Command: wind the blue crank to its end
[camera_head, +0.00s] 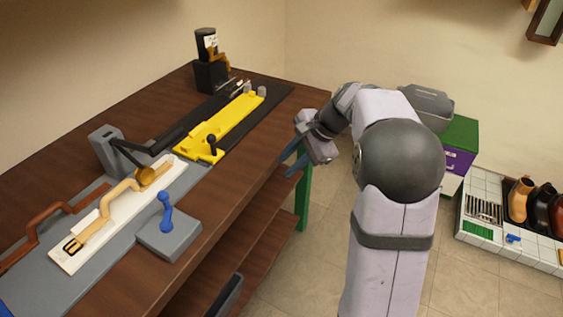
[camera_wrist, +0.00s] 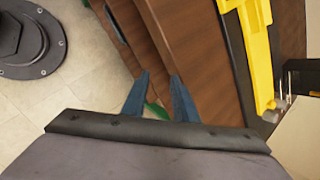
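The blue crank (camera_head: 166,212) stands on a grey block (camera_head: 170,236) at the front edge of the bench, with its knob end up. It does not show in the wrist view. My gripper (camera_head: 285,165) is apart from the crank, to its right and farther back, just off the front edge of the bench. In the wrist view, the two blue fingers of my gripper (camera_wrist: 160,76) are spread with nothing between them. The gripper is open and empty.
A white board with a tan strap (camera_head: 122,205) lies behind the crank, with a dark lever (camera_head: 150,150) over it. A yellow fixture (camera_head: 228,122) with a black knob lies farther right; it also shows in the wrist view (camera_wrist: 258,50). Open floor (camera_head: 310,250) lies before the bench.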

